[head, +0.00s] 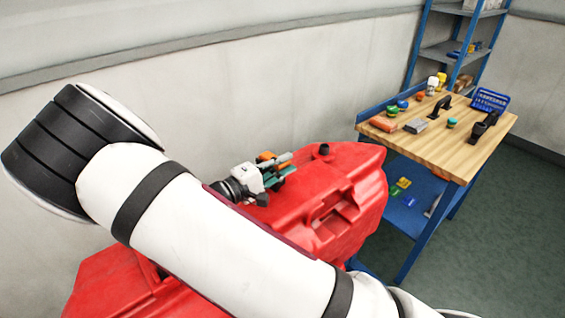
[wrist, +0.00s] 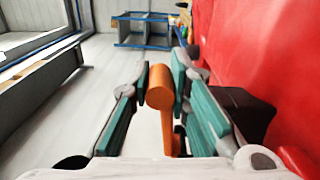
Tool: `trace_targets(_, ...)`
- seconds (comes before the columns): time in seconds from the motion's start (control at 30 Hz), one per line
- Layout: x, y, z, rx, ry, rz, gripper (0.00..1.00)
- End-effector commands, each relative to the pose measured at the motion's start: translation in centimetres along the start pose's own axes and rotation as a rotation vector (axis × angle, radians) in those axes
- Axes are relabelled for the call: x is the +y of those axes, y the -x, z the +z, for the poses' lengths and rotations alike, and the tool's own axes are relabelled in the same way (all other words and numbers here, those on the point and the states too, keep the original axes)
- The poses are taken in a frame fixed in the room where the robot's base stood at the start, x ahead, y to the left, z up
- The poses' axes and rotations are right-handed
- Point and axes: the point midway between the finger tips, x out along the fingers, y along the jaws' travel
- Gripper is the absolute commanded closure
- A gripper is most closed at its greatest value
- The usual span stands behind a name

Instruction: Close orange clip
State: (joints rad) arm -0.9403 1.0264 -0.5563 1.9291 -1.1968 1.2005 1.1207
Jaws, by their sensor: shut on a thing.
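The orange clip (wrist: 160,88) stands between the two teal-padded fingers of my gripper (wrist: 160,72) in the wrist view. Its rounded top end is between the fingertips and its thin stem runs down toward the palm. My gripper is shut on it. In the head view my gripper (head: 283,168) is at the upper back edge of the red tank (head: 345,185), and a little of the orange clip (head: 266,156) shows beside the fingers. The clip's far side and its joint to the tank are hidden.
A wooden workbench (head: 470,125) with several tools and small parts stands to the right. A blue shelf rack (head: 455,48) is behind it. The pale wall (head: 230,90) runs behind the tank. Green floor (head: 500,220) is clear at the right.

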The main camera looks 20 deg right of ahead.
Motion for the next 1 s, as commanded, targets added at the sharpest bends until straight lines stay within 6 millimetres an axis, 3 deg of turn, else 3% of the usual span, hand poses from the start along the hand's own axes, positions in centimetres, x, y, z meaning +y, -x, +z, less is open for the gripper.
trace_targets(0.23, 0.0, 0.1, -0.2, 0.005, -0.003, -0.001, 1.0)
trace_targets(0.27, 0.0, 0.1, -0.2, 0.005, -0.002, -0.001, 0.78)
trace_targets(0.33, 0.0, 0.1, -0.2, 0.005, -0.002, -0.001, 0.62)
trace_targets(0.77, -0.2, 0.0, 0.0, 0.002, 0.003, -0.004, 0.62)
trace_targets(1.0, 1.2, 0.0, -0.7, 0.001, 0.031, -0.005, 0.62)
